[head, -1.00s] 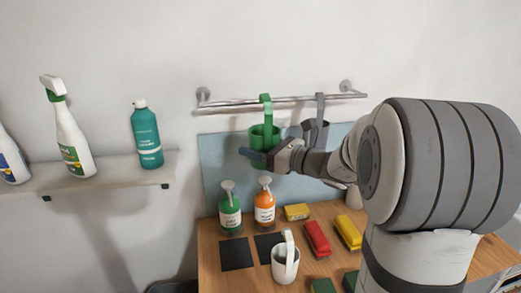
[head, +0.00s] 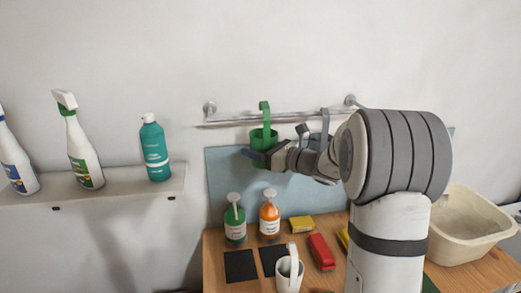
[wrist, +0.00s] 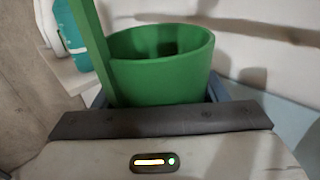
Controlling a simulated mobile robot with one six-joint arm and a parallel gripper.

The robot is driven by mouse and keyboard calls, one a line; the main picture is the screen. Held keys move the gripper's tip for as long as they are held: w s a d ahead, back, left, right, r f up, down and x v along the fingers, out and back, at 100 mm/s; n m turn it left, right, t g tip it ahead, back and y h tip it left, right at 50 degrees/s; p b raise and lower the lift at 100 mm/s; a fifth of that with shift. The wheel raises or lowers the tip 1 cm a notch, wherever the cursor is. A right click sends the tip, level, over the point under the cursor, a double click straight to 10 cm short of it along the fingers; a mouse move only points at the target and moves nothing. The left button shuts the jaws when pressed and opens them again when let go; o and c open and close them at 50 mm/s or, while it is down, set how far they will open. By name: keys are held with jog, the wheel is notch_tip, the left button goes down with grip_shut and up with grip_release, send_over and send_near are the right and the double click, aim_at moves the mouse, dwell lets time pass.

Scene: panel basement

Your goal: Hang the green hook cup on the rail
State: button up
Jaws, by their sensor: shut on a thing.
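The green hook cup (head: 263,136) is upright in my gripper (head: 256,155), in front of the wall rail (head: 230,122). Its hook rises past the rail, and the hook's top shows above the rail line. I cannot tell whether the hook is over the bar or in front of it. In the wrist view the cup (wrist: 165,75) sits between the jaws, its strap on the left and its mouth open and empty-looking. A dark grey hook cup's strap (head: 325,122) is at the rail to the right; my arm hides part of that cup.
A wooden table (head: 215,265) below holds a green pump bottle (head: 235,222), an orange one (head: 270,220), a white hook cup (head: 288,272) and red and yellow blocks. A shelf (head: 120,188) with bottles is left. A cream basin (head: 465,230) is right.

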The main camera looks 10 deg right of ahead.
jog(key=shift+w, duration=0.45)
jog(key=shift+w+f, duration=0.2)
jog(key=shift+w, duration=0.05)
jog(key=shift+s+f+b, duration=0.1)
jog(key=shift+f+b, duration=1)
jog(key=shift+f, duration=0.15)
jog(key=o, duration=1.1)
jog(key=shift+c, duration=0.2)
